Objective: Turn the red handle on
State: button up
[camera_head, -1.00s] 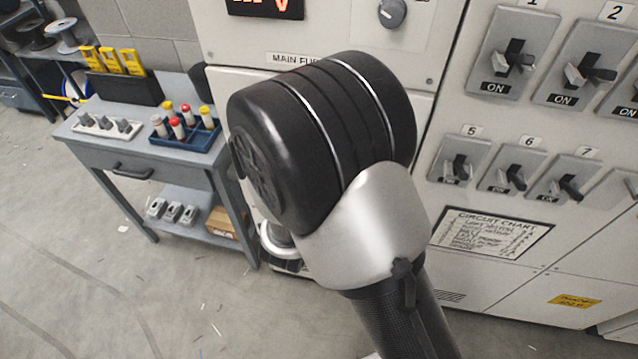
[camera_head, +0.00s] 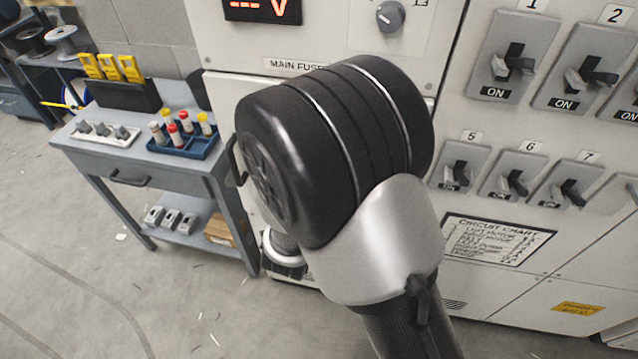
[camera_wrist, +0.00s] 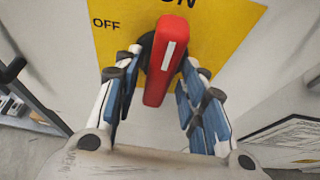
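The red handle (camera_wrist: 166,62) with a white stripe shows in the wrist view, in front of a yellow plate (camera_wrist: 115,40). The plate reads OFF at the left and ON, partly cut off, at the top. The handle stands nearly upright in that picture, leaning a little, its upper end toward ON. My gripper (camera_wrist: 163,72) is open, with its blue-padded fingers on either side of the handle. A gap shows on the left; on the right I cannot tell whether it touches. In the head view my arm hides the handle and the gripper's fingers.
The grey cabinet has several black switches (camera_head: 515,65) and a circuit chart (camera_head: 492,240) at the right. A grey workbench (camera_head: 110,165) with a blue fuse tray (camera_head: 205,146) stands at the left. The floor (camera_head: 90,270) before the bench is mostly clear.

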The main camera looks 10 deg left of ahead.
jog(key=shift+s, duration=0.15)
jog(key=v, duration=1.2)
jog(key=d+r+m+g+h, duration=0.35)
jog(key=d+m, duration=0.35)
jog(key=d, duration=0.4)
jog(key=d+r+m+g+h, duration=0.2)
jog(key=d+r+m+h, duration=0.15)
jog(key=d+m, duration=0.6)
jog(key=s+d+r+m+g+y, duration=0.1)
jog(key=s+d+m+g+y, duration=0.1)
jog(key=s+d+m+g, duration=0.55)
jog(key=s+a+r+m+t+y, duration=0.3)
jog(key=s+r+m+t+y, duration=0.1)
jog(key=m, duration=0.7)
jog(key=s+y, duration=0.1)
jog(key=s, duration=0.1)
jog(key=shift+s+a, duration=0.3)
jog(key=shift+s, duration=0.1)
